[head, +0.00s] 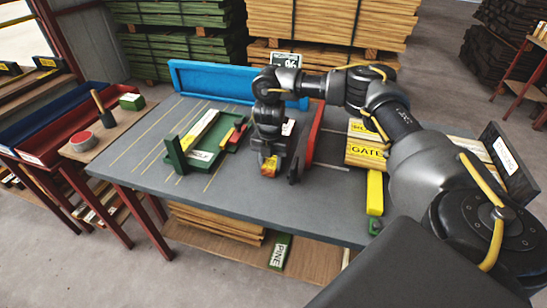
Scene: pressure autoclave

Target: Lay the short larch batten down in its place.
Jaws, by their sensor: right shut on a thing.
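My right gripper (279,170) points down over the middle of the grey table, right of the green tray. It is shut on a short batten (268,164), of which a small yellow and red end shows. The gripper hides the rest of it, and I cannot read a label. I cannot tell whether the held batten touches the table. My left gripper is not in view.
A blue trough (232,80) stands along the table's back. A red upright board (314,132) is just right of the gripper. Yellow labelled boards (366,152) and a yellow block (375,192) lie further right. The front left of the table is clear.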

